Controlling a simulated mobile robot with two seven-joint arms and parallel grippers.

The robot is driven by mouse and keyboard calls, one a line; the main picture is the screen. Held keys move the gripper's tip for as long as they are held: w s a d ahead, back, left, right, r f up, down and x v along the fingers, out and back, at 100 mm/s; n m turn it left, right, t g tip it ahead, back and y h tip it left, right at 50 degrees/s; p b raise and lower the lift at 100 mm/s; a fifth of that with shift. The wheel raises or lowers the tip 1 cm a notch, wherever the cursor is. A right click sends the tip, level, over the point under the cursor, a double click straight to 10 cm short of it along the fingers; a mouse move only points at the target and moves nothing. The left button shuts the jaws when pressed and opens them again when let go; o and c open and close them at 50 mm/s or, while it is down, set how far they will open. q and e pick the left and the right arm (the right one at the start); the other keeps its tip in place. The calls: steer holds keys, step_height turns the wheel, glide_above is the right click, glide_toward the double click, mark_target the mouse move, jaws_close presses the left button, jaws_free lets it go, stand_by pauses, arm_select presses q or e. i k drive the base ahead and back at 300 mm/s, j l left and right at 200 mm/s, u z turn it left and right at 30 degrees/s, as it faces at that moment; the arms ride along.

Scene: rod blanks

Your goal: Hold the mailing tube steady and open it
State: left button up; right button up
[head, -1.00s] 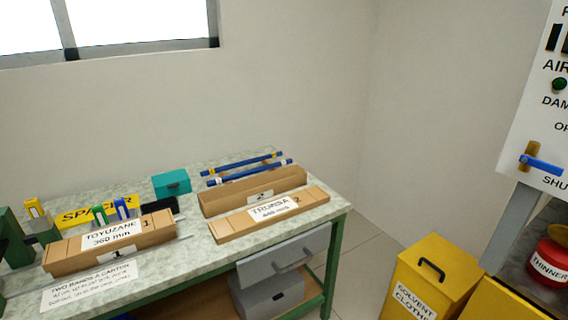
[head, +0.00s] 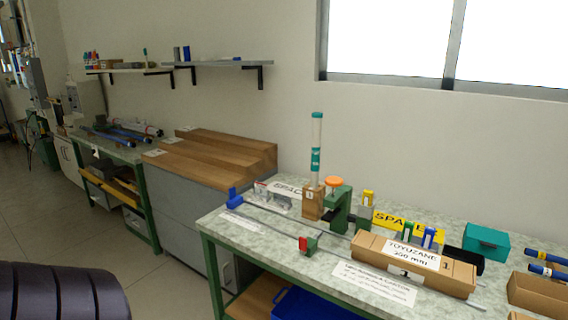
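An upright white tube with teal bands (head: 317,135) stands in a wooden block (head: 313,203) marked 1, beside a green clamp-like stand (head: 338,212) on the bench. I cannot tell whether it is the mailing tube. Two blue rods or tubes (head: 550,270) with yellow and white bands lie at the right edge, partly cut off. Neither of my grippers is in view.
A long cardboard carton (head: 458,278) labelled TOYUZANE lies on the speckled bench (head: 236,229), near a teal box (head: 485,243) and yellow spacer sign (head: 387,219). A wood-topped cabinet (head: 222,152) stands left. Farther left, a second bench (head: 122,150) holds rods. Floor is free at left.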

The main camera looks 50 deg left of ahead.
mark_target(317, 125)
steer(key=u, duration=1.5)
